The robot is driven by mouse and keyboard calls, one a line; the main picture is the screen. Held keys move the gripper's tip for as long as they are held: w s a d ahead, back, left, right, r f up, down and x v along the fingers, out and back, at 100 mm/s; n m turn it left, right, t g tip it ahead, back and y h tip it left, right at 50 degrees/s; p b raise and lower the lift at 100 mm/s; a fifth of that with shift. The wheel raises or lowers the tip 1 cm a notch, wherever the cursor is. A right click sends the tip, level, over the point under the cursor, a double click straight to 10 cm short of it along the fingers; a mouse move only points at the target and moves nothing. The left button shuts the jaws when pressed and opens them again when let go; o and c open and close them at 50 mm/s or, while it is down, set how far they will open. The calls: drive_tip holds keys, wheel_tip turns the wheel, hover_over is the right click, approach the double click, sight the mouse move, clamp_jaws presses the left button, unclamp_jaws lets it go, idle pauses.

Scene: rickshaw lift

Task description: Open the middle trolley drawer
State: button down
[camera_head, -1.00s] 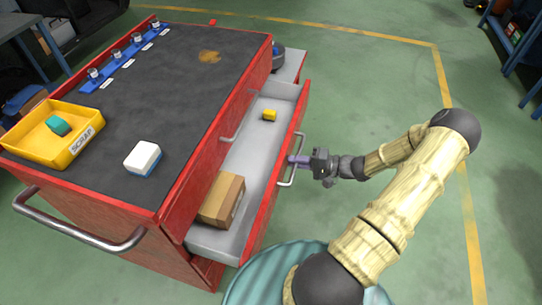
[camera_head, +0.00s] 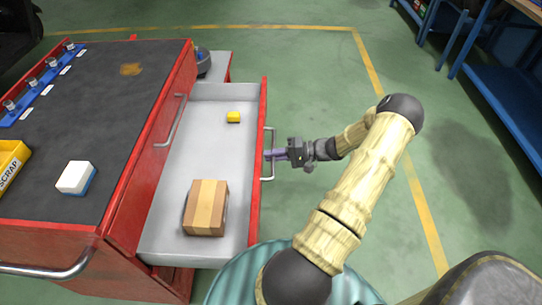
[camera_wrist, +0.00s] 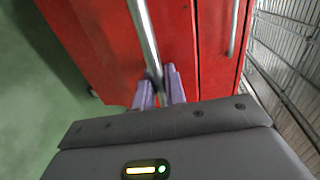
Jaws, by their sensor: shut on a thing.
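The red trolley (camera_head: 95,240) stands at the left with a dark top. Its middle drawer (camera_head: 184,150) is pulled far out to the right, showing a pale grey inside. A brown box (camera_head: 206,208) and a small yellow block (camera_head: 233,117) lie in it. My gripper (camera_head: 272,154) is shut on the drawer's metal handle (camera_head: 263,172) on the outer side of the red front. In the wrist view the purple fingertips (camera_wrist: 159,88) sit on both sides of the handle bar (camera_wrist: 143,35). The exact finger contact is small in the head view.
A closed drawer's handle (camera_head: 171,121) shows on the trolley side above the open drawer. Another grey surface with a dark round thing (camera_head: 202,60) juts out behind. A blue shelf (camera_head: 508,85) stands at the right. Green floor right of the drawer is free.

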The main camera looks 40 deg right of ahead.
drive_tip(key=c, duration=1.8)
unclamp_jaws()
drive_tip(key=shift+d, duration=0.1)
drive_tip(key=v, duration=1.7)
drive_tip(key=shift+s, duration=0.15)
drive_tip(key=shift+d, duration=0.1)
